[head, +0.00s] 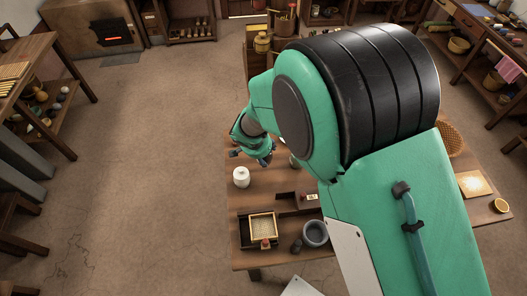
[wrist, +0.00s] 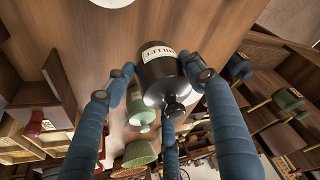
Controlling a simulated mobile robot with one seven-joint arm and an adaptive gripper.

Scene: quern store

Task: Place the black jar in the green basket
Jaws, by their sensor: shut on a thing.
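The black jar (wrist: 162,84), glossy with a white label, is between the blue fingers of my gripper (wrist: 160,70) in the wrist view. The gripper is shut on it. In the head view my gripper (head: 262,155) is over the wooden table's left side, and the jar cannot be made out there. A green woven basket (wrist: 138,153) shows low in the wrist view, beyond the jar and apart from it. My arm hides much of the table in the head view, and I cannot make out the basket there.
A white jar (head: 241,177) stands close to my gripper. A pale green jar (wrist: 140,114) stands just beyond the black jar. A framed tray (head: 263,227) and a grey mortar (head: 315,233) are at the near end. Open floor lies left of the table.

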